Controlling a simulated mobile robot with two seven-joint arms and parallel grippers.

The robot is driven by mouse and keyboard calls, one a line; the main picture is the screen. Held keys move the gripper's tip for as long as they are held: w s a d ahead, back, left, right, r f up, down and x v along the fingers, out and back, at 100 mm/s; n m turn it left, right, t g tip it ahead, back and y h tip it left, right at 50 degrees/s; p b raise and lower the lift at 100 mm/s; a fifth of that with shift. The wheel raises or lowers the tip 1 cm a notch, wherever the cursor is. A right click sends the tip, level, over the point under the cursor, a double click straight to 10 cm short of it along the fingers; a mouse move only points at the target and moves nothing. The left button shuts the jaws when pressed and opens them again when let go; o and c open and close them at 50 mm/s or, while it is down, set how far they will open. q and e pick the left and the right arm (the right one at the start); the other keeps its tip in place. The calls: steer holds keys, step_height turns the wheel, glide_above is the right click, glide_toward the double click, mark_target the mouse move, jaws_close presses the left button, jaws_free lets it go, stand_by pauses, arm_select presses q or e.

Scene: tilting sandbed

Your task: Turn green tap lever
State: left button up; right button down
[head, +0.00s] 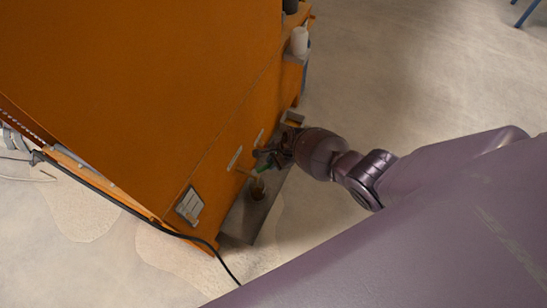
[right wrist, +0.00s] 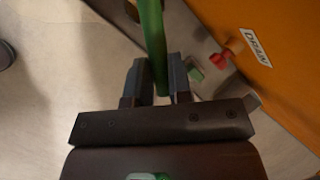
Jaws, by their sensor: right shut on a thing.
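The green tap lever (right wrist: 151,35) is a long green bar that runs between the two fingers of my right gripper (right wrist: 155,82) in the right wrist view. The fingers are shut on it. In the head view my right gripper (head: 272,157) is at the side of the orange sandbed cabinet, and a small bit of the green lever (head: 263,169) shows beside it. The tap body is mostly hidden by the gripper. My left gripper is not in view.
The orange cabinet (head: 150,75) fills the left of the head view. A red tap handle (right wrist: 219,59) sits near a DRAIN label (right wrist: 256,46). A grey ledge (head: 245,216) runs below the taps. A black cable (head: 120,206) hangs in front.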

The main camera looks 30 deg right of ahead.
steer(key=shift+s, duration=0.15)
steer(key=shift+m, duration=0.3)
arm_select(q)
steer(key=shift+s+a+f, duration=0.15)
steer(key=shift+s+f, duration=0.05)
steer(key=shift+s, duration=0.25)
